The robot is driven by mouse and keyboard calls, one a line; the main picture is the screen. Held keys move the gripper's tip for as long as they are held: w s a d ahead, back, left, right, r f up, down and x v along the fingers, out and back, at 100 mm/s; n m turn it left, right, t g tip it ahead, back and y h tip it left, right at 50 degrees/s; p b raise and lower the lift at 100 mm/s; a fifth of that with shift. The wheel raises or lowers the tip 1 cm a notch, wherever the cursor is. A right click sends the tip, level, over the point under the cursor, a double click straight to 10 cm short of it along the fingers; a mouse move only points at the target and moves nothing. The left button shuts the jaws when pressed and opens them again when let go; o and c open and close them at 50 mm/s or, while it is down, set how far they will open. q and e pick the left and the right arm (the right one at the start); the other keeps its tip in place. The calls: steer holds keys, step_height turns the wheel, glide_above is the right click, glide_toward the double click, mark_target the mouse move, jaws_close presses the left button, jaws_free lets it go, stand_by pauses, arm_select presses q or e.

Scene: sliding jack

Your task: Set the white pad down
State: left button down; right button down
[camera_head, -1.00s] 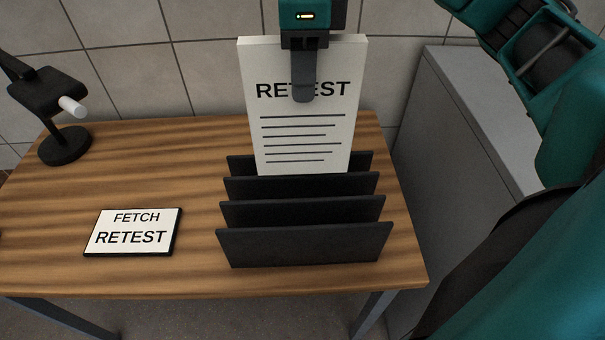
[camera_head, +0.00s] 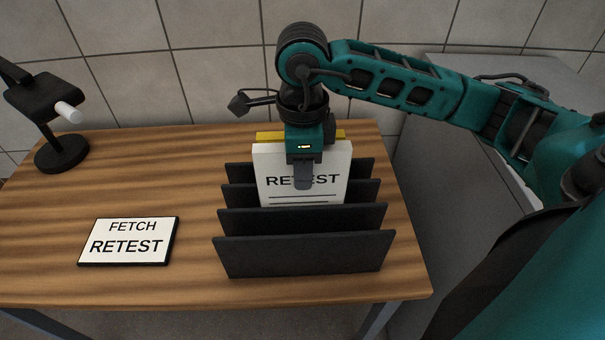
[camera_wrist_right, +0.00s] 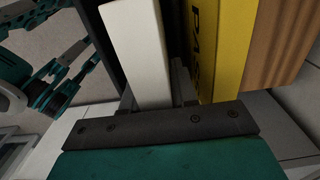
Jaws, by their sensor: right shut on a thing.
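The white pad (camera_head: 330,165), marked RETEST, stands upright in the black rack (camera_head: 304,255). Its lower part is hidden behind the second divider from the front, in what looks like the middle slot. My right gripper (camera_head: 303,175) is shut on the pad's top, with one finger in front of the printed face. In the right wrist view the pad (camera_wrist_right: 137,50) shows as a pale slab held at the jaw. My left gripper is not in view.
A yellow pad (camera_head: 268,137) stands behind the white one, and it also shows in the right wrist view (camera_wrist_right: 217,50). A FETCH RETEST sign (camera_head: 128,242) and a black stand (camera_head: 62,150) are on the wooden table (camera_head: 190,290). The front slot looks empty.

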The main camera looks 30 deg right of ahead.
step_height(320, 180, down, 2)
steer(key=shift+f, duration=0.1)
steer(key=shift+f, duration=0.15)
steer(key=c, duration=0.9)
jaws_free()
step_height(320, 180, up, 12)
steer(key=shift+r+p, duration=0.25)
steer(key=shift+p, duration=0.1)
